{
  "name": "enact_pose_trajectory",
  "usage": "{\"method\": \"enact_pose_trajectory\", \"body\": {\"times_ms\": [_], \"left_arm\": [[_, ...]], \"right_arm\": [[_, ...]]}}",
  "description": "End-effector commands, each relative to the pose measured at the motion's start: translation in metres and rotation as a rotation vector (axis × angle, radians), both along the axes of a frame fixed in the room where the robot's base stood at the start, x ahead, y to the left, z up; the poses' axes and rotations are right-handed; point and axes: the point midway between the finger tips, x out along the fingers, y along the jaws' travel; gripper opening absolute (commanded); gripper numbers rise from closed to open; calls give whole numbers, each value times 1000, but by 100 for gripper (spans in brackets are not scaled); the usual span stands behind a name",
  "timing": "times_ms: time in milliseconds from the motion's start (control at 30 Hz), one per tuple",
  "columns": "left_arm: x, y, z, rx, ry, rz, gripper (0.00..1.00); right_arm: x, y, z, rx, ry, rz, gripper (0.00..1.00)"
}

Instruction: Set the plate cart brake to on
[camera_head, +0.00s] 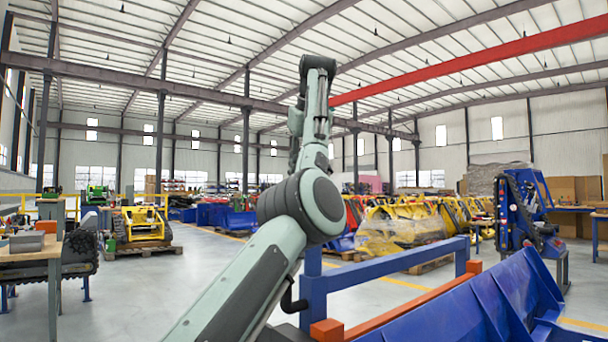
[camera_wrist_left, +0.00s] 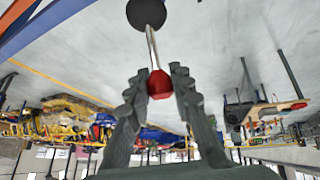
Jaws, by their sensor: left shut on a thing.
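In the left wrist view a lever (camera_wrist_left: 153,48) has a thin metal rod, a round black base (camera_wrist_left: 146,13) at its far end and a red knob (camera_wrist_left: 160,84) at its near end. My left gripper (camera_wrist_left: 159,76) has its two fingers on either side of the red knob and is shut on it. In the head view my left arm rises through the middle and hides what lies behind it; its gripper and the lever cannot be made out there. No plate cart can be clearly identified. My right gripper is in neither view.
In the head view a blue railing (camera_head: 390,264) and a large blue metal part (camera_head: 480,305) stand close at the lower right. A workbench (camera_head: 38,247) is at the left. Yellow machines (camera_head: 143,226) stand farther back. Grey floor (camera_head: 190,275) is open at centre left.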

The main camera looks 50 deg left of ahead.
Motion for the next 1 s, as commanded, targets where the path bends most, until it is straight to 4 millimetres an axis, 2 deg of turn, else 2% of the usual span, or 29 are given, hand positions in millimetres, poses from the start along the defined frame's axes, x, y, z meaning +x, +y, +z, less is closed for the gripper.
{"method": "enact_pose_trajectory", "body": {"times_ms": [67,100,267,633,1000], "left_arm": [[0,1,2,4,-4,-1,0],[0,1,2,4,-4,-1,22],[0,1,1,3,-3,-1,42],[-1,-2,5,3,-2,-1,43],[-16,-29,54,3,-2,-2,43]], "right_arm": [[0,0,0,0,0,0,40],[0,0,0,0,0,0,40],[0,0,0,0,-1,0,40],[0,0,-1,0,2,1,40],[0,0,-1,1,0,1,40]]}}
